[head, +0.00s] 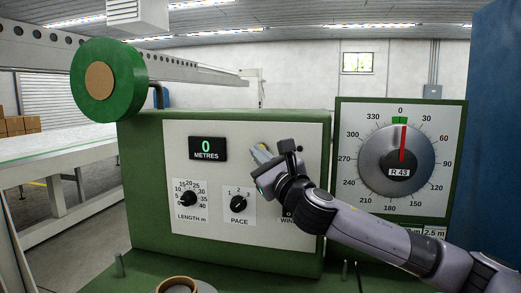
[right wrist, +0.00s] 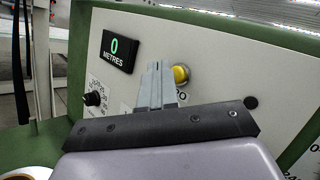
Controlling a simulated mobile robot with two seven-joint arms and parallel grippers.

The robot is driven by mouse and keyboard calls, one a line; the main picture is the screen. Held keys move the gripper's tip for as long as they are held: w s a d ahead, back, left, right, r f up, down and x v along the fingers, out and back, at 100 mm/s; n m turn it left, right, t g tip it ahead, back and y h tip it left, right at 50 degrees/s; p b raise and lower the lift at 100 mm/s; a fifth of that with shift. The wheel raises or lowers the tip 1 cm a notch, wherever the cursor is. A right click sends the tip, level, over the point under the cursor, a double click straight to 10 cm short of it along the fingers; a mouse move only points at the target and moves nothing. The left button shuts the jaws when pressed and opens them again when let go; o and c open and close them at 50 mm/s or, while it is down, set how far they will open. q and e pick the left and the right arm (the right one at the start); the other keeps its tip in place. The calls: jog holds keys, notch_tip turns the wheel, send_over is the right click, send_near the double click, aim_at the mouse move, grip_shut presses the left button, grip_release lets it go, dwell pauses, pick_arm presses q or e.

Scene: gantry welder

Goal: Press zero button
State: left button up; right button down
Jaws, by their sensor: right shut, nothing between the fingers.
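The zero button is a round yellow button (right wrist: 181,74) on the pale panel in the right wrist view. Part of its label, ending in "O", shows below it; my fingers hide the rest. My right gripper (right wrist: 158,66) is shut and empty, its fingertips just left of the button in that view. I cannot tell whether they touch it or the panel. In the head view my right gripper (head: 260,152) reaches the panel from the right and largely covers the button area. The display (head: 207,149) reads 0 METRES. My left gripper is not in view.
Left of the gripper are the LENGTH knob (head: 188,198) and PACE knob (head: 239,204). A green roller (head: 108,83) stands at the upper left. A large dial (head: 400,160) with a red pointer near 0 is at the right. My right arm partly hides a WIND label.

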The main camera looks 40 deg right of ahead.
jog(key=s+a+p, duration=0.1)
jog(key=s+a, duration=0.2)
jog(key=shift+s+a, duration=0.15)
jog(key=shift+a, duration=0.25)
dwell(1.0)
